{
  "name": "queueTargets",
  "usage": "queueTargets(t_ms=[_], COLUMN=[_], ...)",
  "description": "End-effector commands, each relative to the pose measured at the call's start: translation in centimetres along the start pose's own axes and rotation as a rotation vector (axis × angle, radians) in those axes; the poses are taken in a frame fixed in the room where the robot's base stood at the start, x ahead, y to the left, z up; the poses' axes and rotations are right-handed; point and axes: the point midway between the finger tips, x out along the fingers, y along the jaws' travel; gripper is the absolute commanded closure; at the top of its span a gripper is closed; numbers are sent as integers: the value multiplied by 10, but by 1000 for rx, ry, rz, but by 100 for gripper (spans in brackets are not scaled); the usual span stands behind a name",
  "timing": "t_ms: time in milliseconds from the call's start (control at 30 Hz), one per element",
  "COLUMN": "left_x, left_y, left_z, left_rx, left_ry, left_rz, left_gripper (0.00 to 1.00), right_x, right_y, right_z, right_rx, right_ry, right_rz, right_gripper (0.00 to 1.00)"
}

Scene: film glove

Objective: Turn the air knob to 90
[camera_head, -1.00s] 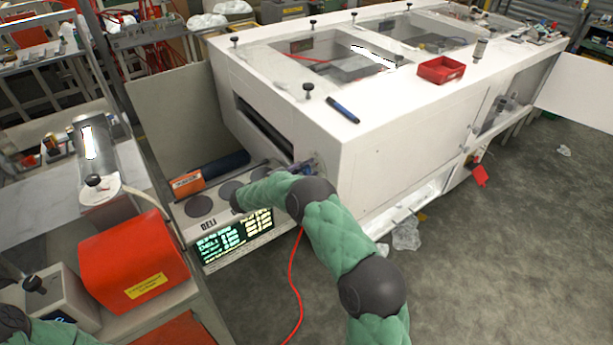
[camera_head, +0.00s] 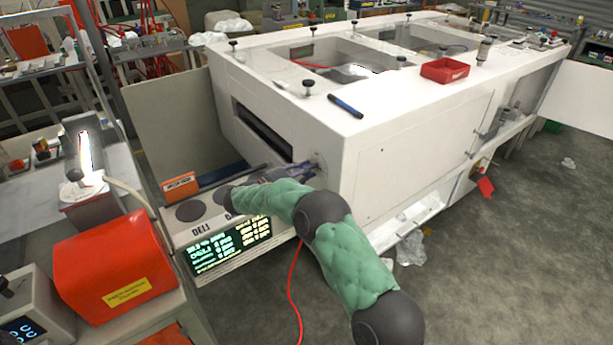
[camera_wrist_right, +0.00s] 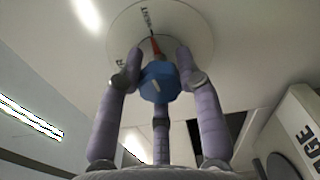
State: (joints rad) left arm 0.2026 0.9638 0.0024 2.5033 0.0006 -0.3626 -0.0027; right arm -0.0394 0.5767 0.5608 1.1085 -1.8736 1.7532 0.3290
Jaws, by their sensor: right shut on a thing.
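In the right wrist view the air knob (camera_wrist_right: 158,84) is a blue knob in front of a round pale dial plate (camera_wrist_right: 196,30) on a white panel. A red pointer (camera_wrist_right: 155,46) shows above the knob, near partly readable dial lettering. My right gripper (camera_wrist_right: 157,80) is shut on the knob, with its purple-grey fingers around it. In the head view my right gripper (camera_head: 300,170) reaches the end face of the white machine (camera_head: 375,165); its fingers hide most of the dial. My left gripper is not in view.
A counter with round pads and a lit display (camera_head: 228,246) lies below my right arm. An orange-ended roller (camera_head: 182,186) lies there. A red box (camera_head: 115,268) stands at the left. A red cable (camera_head: 294,290) hangs by the counter. Grey floor at the right is mostly open.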

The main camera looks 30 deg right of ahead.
Motion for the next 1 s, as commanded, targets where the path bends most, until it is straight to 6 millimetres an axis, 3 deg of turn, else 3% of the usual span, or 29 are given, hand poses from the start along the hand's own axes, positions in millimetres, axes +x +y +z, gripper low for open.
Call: queueTargets(t_ms=[200, 733, 767, 833, 1000], left_x=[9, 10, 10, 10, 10], left_y=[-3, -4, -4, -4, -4], left_z=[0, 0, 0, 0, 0], left_rx=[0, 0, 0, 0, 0], left_ry=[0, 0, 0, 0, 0], left_rz=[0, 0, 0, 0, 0], left_gripper=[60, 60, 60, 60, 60], right_x=[0, 0, 0, 0, 0], right_y=[-2, -2, -2, -2, -1], right_z=[0, 0, 0, 0, 0], right_rx=[67, 88, 88, 87, 88], right_ry=[-2, -2, -2, -2, -1], right_rz=[-1, -2, -2, -2, -1], right_gripper=[97, 97, 62, 42, 40])
